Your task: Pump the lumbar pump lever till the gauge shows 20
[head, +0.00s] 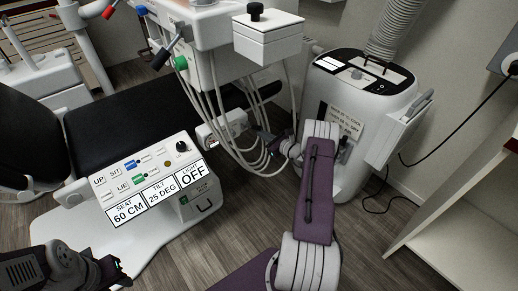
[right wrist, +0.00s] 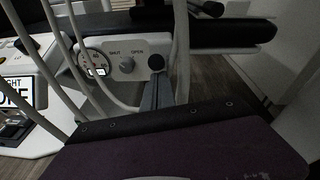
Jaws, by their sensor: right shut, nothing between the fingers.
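The white pump box (right wrist: 127,47) on the side of the chair shows in the right wrist view, with a round gauge (right wrist: 93,60) whose reading is too small to make out. A grey knob (right wrist: 127,65) sits under the words SHUT and OPEN. The pump lever appears to be the part with the black round end (right wrist: 156,62), right of that knob. My right gripper (right wrist: 158,93) is shut and empty, just below this black end; I cannot tell whether they touch. In the head view my right gripper (head: 268,139) is beside the pump box (head: 224,128). My left gripper (head: 118,271) is at the lower left, its opening unclear.
Hanging white hoses (head: 215,115) pass close to my right gripper. The control panel (head: 145,178) reads seat 60 CM, tilt 25 DEG and OFF. A white suction unit (head: 365,120) stands at the right. The black chair seat (head: 125,120) lies behind the panel.

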